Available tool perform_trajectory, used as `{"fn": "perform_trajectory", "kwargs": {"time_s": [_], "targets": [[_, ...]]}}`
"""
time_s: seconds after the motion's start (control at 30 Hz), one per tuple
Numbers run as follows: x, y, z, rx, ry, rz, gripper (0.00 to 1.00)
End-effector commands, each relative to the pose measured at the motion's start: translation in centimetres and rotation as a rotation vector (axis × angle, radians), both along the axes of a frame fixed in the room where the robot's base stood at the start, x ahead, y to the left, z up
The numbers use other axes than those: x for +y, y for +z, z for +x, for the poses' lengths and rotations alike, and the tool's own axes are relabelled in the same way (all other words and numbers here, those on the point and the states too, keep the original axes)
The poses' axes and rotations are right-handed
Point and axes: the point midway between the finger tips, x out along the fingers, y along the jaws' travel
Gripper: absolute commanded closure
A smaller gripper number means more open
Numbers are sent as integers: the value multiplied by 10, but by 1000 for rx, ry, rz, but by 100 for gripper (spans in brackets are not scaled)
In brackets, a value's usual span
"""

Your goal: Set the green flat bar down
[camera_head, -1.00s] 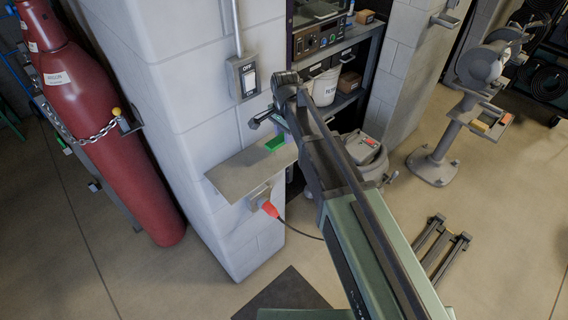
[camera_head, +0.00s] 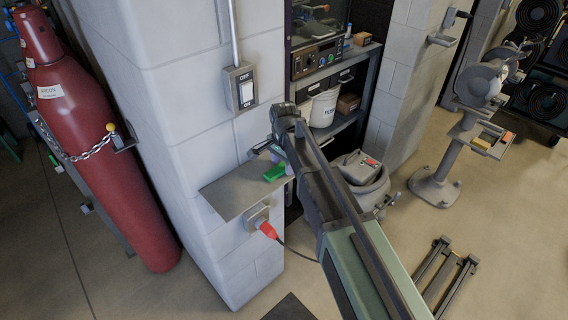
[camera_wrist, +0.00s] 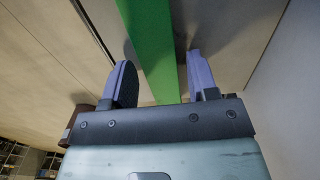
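The green flat bar (camera_wrist: 150,25) runs up through the middle of the wrist view, over the grey-brown wall shelf (camera_wrist: 228,40). In the head view the bar (camera_head: 274,173) shows as a small green patch at the right end of the shelf (camera_head: 232,193), partly hidden by my arm. My gripper (camera_wrist: 160,59) is open, with one purple finger on each side of the bar.
A block wall with a switch box (camera_head: 241,88) rises behind the shelf. A socket with a red plug (camera_head: 267,229) sits under the shelf. A red gas cylinder (camera_head: 105,150) stands at the left. A rack with a white bucket (camera_head: 323,108) is behind my arm.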

Motion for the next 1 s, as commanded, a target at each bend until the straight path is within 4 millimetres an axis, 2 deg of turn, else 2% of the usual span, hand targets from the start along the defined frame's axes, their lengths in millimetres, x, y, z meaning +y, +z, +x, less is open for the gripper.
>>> {"fn": "perform_trajectory", "kwargs": {"time_s": [0.37, 0.47, 0.57, 0.8, 0.9, 1.0], "targets": [[0, 6, 0, 0, 0, 0, 41], [0, 21, 0, 0, 0, 0, 41], [0, 43, 0, 0, 0, 0, 41], [0, 107, 0, 0, 0, 0, 41], [0, 122, 0, 0, 0, 0, 41], [0, 127, 0, 0, 0, 0, 41]]}}
